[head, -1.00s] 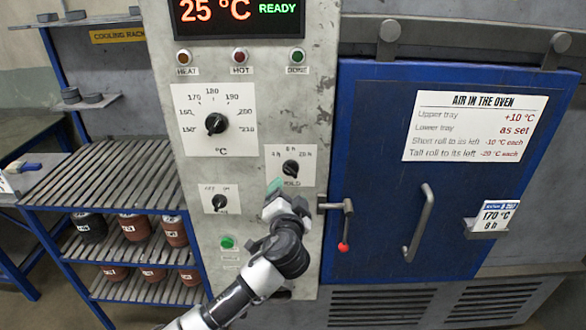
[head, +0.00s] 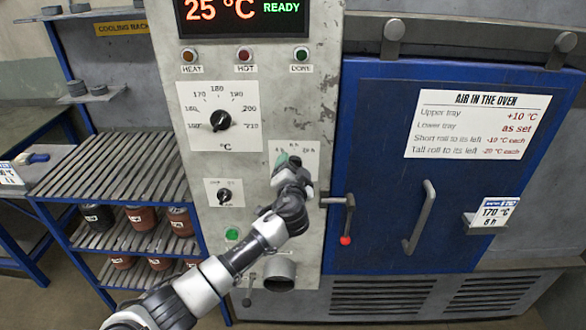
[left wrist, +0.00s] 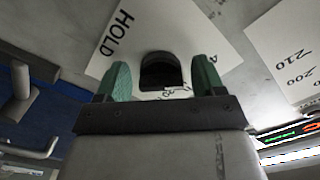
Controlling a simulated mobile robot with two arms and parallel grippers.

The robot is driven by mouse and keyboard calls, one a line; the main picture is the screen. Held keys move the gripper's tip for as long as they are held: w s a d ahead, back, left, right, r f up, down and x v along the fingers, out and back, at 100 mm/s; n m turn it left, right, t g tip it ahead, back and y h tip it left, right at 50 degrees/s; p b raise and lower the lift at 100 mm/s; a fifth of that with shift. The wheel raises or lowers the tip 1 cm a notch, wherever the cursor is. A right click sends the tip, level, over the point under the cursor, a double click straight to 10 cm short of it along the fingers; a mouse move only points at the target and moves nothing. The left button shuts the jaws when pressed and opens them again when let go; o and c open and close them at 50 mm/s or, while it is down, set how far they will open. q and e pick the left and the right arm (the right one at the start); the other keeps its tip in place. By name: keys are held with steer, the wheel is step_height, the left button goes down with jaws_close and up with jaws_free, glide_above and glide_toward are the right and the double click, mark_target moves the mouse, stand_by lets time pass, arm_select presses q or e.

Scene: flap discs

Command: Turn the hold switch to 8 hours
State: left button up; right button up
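The hold switch is a black knob (left wrist: 160,72) on a white plate (left wrist: 112,45) marked HOLD. In the head view my left gripper (head: 288,162) covers the knob and most of its plate (head: 309,148). In the left wrist view the left gripper (left wrist: 162,82) has its two green fingers on either side of the knob, with gaps visible between fingers and knob. It is open. Which mark the knob points to cannot be told now. My right gripper is not in view. A card (head: 494,214) on the oven door reads 170 °C, 8 h.
The temperature dial (head: 220,120) is up and left of the hold switch, and a small switch (head: 224,195) is to its lower left. The door latch handle (head: 347,215) with a red tip stands close right of my gripper. The blue oven door (head: 380,180) is shut.

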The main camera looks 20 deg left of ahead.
arm_select(q)
steer(key=c, duration=0.8)
steer(key=shift+m, duration=0.4)
steer(key=m, duration=0.7)
steer(key=shift+r+m, duration=0.1)
steer(key=shift+m, duration=0.3)
steer(key=o, duration=0.9)
steer(key=shift+s, duration=0.15)
